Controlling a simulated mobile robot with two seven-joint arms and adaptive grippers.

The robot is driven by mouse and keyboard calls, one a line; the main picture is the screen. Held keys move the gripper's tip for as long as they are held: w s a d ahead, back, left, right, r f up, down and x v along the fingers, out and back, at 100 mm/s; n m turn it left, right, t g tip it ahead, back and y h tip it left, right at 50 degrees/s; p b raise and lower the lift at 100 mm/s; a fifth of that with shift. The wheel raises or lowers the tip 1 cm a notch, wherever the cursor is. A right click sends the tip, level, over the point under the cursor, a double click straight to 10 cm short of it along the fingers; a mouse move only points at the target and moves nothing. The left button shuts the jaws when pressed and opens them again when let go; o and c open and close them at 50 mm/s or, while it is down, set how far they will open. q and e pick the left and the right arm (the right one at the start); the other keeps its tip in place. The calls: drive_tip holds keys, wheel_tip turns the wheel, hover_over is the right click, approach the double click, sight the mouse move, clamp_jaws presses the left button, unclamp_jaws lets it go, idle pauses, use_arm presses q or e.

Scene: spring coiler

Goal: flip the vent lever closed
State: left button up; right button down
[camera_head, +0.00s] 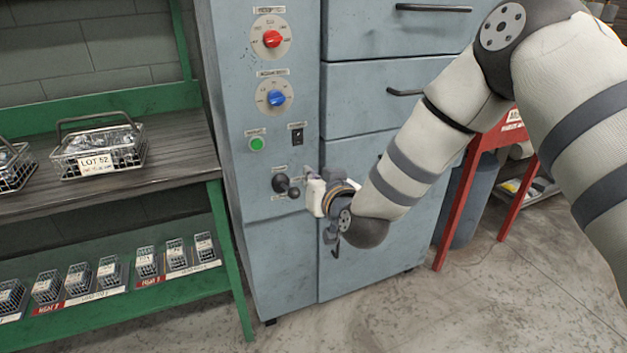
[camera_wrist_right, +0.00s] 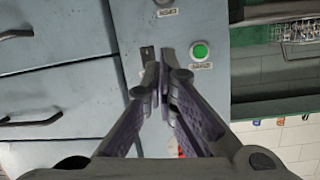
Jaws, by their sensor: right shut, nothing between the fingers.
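The vent lever (camera_head: 281,184) is a dark round hub with a short handle and knob. It sits low on the blue-grey cabinet's narrow left panel, with small labels above and below it. In the head view the handle points right and slightly down. My right gripper (camera_head: 309,178) is just right of the lever, close to the panel; touching or apart cannot be told. In the right wrist view its fingers (camera_wrist_right: 163,70) are together with nothing between them. There, only a dark bit of the lever (camera_wrist_right: 163,2) shows at the top edge. My left gripper is out of view.
Above the lever are a green button (camera_head: 257,143), a black switch (camera_head: 297,135), a blue knob (camera_head: 275,97) and a red knob (camera_head: 271,39). Cabinet drawers with handles (camera_head: 433,8) are to the right. A green-framed shelf (camera_head: 228,250) with wire baskets stands left.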

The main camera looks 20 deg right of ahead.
drive_tip(key=shift+w+d+r, duration=0.2)
drive_tip(key=shift+w+r, duration=0.1)
drive_tip(key=shift+r, duration=0.25)
drive_tip(key=b, duration=0.2)
hover_over(290, 191)
drive_tip(key=w+d, duration=0.2)
drive_tip(key=d, duration=0.1)
wheel_tip(290, 191, down, 3)
drive_tip(key=shift+s+a+f, duration=0.15)
drive_tip(key=shift+s+f, duration=0.4)
drive_tip(key=shift+f, duration=0.15)
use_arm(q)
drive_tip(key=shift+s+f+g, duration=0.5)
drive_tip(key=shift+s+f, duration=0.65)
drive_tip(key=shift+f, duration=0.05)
use_arm(e)
drive_tip(key=shift+s+a+f, duration=0.1)
drive_tip(key=shift+s+f, duration=0.4)
drive_tip(key=shift+f, duration=0.15)
drive_tip(key=shift+f, duration=0.1)
